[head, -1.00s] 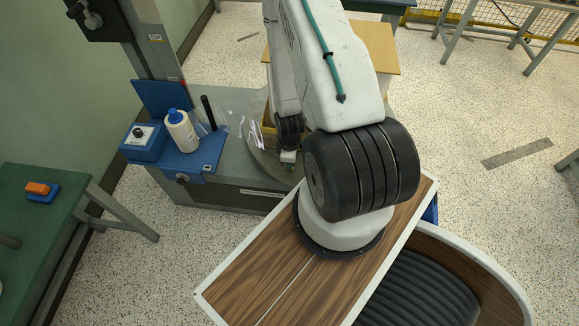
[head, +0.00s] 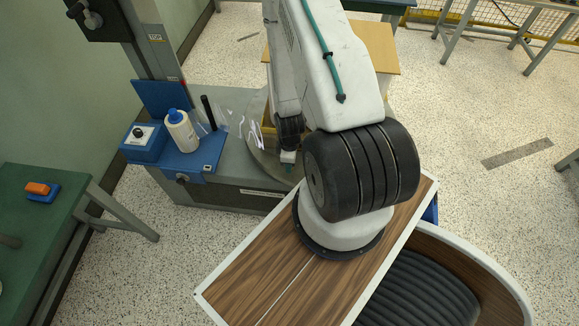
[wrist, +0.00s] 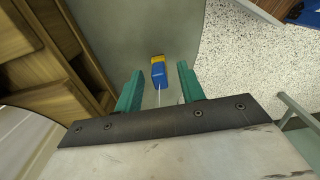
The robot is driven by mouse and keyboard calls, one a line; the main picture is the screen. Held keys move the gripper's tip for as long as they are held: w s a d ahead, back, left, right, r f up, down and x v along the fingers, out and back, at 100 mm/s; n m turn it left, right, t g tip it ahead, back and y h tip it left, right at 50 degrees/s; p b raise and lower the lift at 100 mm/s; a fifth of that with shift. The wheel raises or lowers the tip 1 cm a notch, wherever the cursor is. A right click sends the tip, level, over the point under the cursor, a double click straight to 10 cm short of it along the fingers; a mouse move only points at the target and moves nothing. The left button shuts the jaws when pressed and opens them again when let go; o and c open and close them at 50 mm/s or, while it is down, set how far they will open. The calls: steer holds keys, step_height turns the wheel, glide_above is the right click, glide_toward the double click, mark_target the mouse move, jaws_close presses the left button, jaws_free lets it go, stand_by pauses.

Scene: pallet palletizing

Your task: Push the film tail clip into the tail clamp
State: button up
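My gripper (wrist: 160,80) has two teal fingers standing apart in the wrist view. A small blue piece with a yellow end (wrist: 158,74) shows between and beyond the fingertips, over the grey turntable, with a gap on each side. A thin pale line runs from it towards my gripper. I cannot tell whether this piece is the film tail clip or the tail clamp. In the head view my gripper (head: 288,164) is small and partly hidden by my arm, low beside the pallet. Clear film (head: 243,125) hangs between the film roll (head: 182,131) and the pallet side.
The wooden pallet (wrist: 37,60) fills the left of the wrist view, close to the left finger. The grey turntable (wrist: 120,25) is bare around the piece. The wrapper's blue carriage (head: 195,158) and mast stand left in the head view. Speckled floor lies to the right.

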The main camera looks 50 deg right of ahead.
steer(key=shift+r, duration=3.9)
steer(key=shift+s+a+m, duration=0.2)
steer(key=shift+s+m, duration=0.05)
steer(key=shift+m, duration=0.05)
steer(key=s+a+r+m, duration=0.2)
steer(key=a+r, duration=0.4)
steer(key=r, duration=0.9)
steer(key=s+a+r+m+t, duration=0.1)
steer(key=s+a+r, duration=0.3)
steer(key=r, duration=1.2)
steer(key=s+a+r+m, duration=0.3)
steer(key=a+r, duration=0.4)
steer(key=r, duration=0.9)
steer(key=shift+s+a, duration=0.15)
steer(key=shift+a, duration=0.2)
